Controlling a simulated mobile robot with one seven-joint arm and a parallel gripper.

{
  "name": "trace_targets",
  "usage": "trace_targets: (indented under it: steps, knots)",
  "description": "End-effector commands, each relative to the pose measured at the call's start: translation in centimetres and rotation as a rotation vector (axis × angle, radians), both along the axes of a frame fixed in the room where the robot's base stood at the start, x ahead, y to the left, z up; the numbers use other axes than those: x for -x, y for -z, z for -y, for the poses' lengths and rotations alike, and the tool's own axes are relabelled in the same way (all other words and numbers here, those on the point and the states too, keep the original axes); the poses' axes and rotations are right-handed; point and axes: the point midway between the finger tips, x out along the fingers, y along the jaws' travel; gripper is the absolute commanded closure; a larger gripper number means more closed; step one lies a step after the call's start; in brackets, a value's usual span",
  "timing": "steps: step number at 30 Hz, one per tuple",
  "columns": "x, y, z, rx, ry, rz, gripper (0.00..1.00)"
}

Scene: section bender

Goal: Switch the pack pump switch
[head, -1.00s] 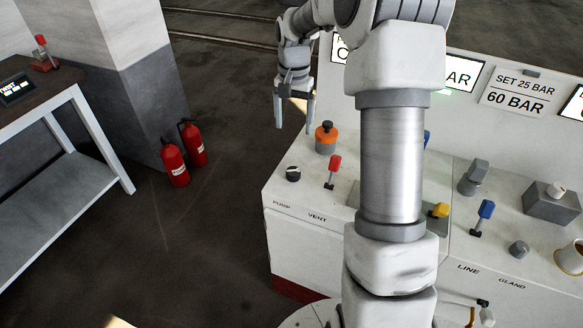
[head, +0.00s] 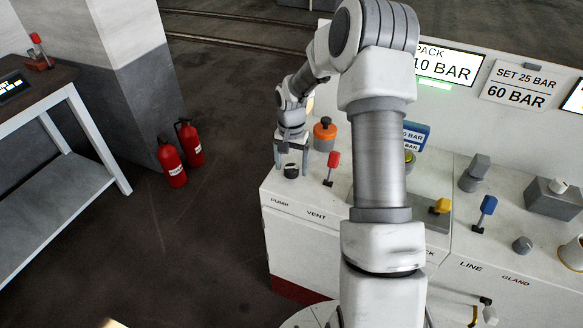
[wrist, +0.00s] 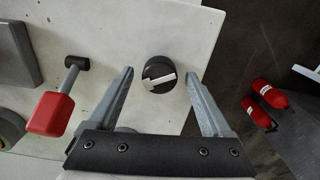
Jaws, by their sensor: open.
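The pump switch is a round black knob (head: 291,171) with a white pointer bar, on the console top above the label PUMP. In the wrist view the knob (wrist: 159,75) sits between and just beyond my two fingertips. My gripper (head: 291,165) is open and points down over the knob, one finger on either side. The fingers do not touch the knob in the wrist view (wrist: 160,72). A panel reading PACK, 10 BAR (head: 447,64) stands at the back, partly hidden by my arm.
A red-handled vent lever (head: 332,167) stands close to the right of the knob; it also shows in the wrist view (wrist: 50,113). An orange knob (head: 325,131) stands just behind. Fire extinguishers (head: 172,162) stand on the floor at left.

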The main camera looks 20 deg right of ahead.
Motion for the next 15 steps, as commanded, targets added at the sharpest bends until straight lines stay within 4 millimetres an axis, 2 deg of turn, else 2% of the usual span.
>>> trace_targets:
  steps: [3, 11, 15]
  knots:
    - [0.0, 0.59, -0.01, -0.001, 0.001, 0.001, 0.16]
    - [0.01, 0.67, -0.01, -0.001, 0.001, 0.001, 0.16]
    - [0.01, 0.65, -0.01, 0.0, 0.001, 0.0, 0.4]
